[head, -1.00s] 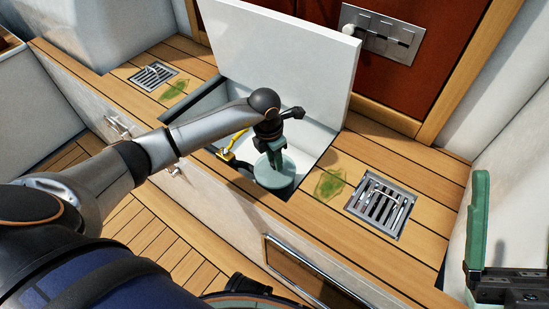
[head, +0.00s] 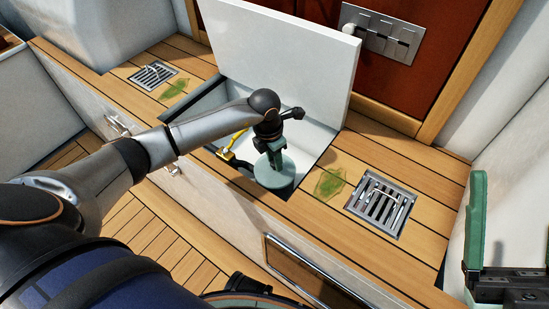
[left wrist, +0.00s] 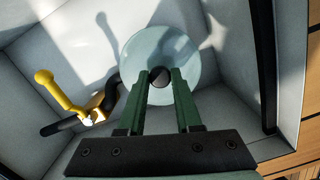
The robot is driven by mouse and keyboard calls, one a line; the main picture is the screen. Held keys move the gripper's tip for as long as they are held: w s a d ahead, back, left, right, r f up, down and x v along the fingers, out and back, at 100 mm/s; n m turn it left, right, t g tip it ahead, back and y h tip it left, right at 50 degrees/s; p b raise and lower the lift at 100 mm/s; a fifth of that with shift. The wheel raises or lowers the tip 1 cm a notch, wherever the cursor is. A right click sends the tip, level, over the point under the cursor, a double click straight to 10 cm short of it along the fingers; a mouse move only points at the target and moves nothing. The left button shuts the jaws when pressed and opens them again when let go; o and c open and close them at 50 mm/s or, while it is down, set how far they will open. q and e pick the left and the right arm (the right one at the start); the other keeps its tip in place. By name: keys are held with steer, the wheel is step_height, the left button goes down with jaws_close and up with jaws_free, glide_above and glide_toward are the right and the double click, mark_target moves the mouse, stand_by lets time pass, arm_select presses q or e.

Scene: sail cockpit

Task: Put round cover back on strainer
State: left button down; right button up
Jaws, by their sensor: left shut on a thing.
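The round cover (head: 270,176) is a pale teal disc inside the open locker. In the left wrist view it shows as a translucent disc (left wrist: 150,45) with a dark round knob (left wrist: 158,77) at its middle. My left gripper (head: 272,155) reaches down into the locker from above. Its green fingers (left wrist: 160,80) are shut on the knob. The strainer is mostly hidden below the cover; only a dark edge shows beneath the disc in the head view. I cannot tell whether the cover touches it. One green finger of my right gripper (head: 478,225) shows at the right edge.
A white locker lid (head: 285,50) stands raised behind the opening. A yellow-handled valve (left wrist: 55,92) and black hose lie left of the cover. Steel grates (head: 380,207) and green stains (head: 330,183) mark the slatted wooden bench. The locker's rim surrounds my left gripper.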

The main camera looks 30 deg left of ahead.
arm_select(q)
steer(key=shift+c, duration=0.2)
jaws_free()
stand_by(0.4)
steer(key=shift+r, duration=0.1)
steer(key=shift+r+p, duration=3)
steer(key=shift+r, duration=0.45)
steer(key=shift+c, duration=0.2)
jaws_close()
